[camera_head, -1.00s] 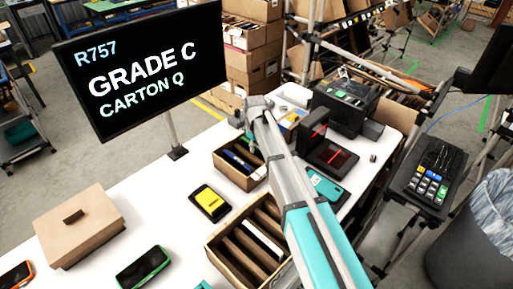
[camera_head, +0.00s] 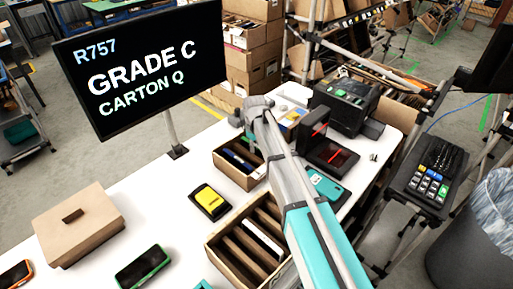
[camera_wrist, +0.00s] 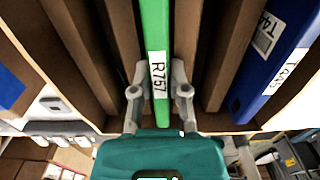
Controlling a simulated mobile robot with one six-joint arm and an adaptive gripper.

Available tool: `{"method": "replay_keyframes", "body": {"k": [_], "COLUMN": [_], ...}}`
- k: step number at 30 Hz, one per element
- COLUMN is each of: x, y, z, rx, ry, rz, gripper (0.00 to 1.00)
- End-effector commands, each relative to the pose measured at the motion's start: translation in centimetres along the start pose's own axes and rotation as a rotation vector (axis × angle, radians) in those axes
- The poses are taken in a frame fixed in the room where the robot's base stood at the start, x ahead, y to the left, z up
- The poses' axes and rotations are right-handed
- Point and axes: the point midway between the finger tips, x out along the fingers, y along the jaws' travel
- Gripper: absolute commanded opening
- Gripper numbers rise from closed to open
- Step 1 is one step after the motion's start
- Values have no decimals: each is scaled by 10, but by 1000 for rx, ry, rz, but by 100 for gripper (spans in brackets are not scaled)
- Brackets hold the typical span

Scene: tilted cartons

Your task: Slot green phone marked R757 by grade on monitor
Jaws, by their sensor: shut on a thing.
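The green phone marked R757 (camera_wrist: 157,50) stands on edge between brown dividers of a carton (camera_wrist: 30,40) in the wrist view. My gripper (camera_wrist: 158,95) is shut on it, one finger on each side of the label. How deep the phone sits is hard to tell. A blue phone (camera_wrist: 270,75) with a white label stands in a slot to the right. The monitor (camera_head: 140,65) reads R757, GRADE C, CARTON Q. In the head view my arm hides the gripper and the held phone near the small carton (camera_head: 232,172). No carton letter is readable.
A larger divided carton (camera_head: 212,250) holding a white item stands in front. A yellow-screened device (camera_head: 210,201), a green-edged phone (camera_head: 142,268), a brown lidded box (camera_head: 80,230) and a teal phone (camera_head: 325,186) lie on the white table. A black scanner (camera_head: 330,155) stands at right.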

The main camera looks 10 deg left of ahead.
Motion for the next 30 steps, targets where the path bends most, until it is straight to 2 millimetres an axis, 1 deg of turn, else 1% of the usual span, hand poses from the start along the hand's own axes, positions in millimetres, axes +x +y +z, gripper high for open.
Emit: {"method": "replay_keyframes", "body": {"k": [2,3,5,6,9,30], "x": [0,0,0,0,0,-2], "y": [0,0,0,0,0,0], "z": [0,0,0,0,0,0], "rx": [0,0,0,0,0,0], "ry": [0,0,0,0,0,0], "rz": [0,0,0,0,0,0], "gripper": [0,26,38,45,61,61]}}
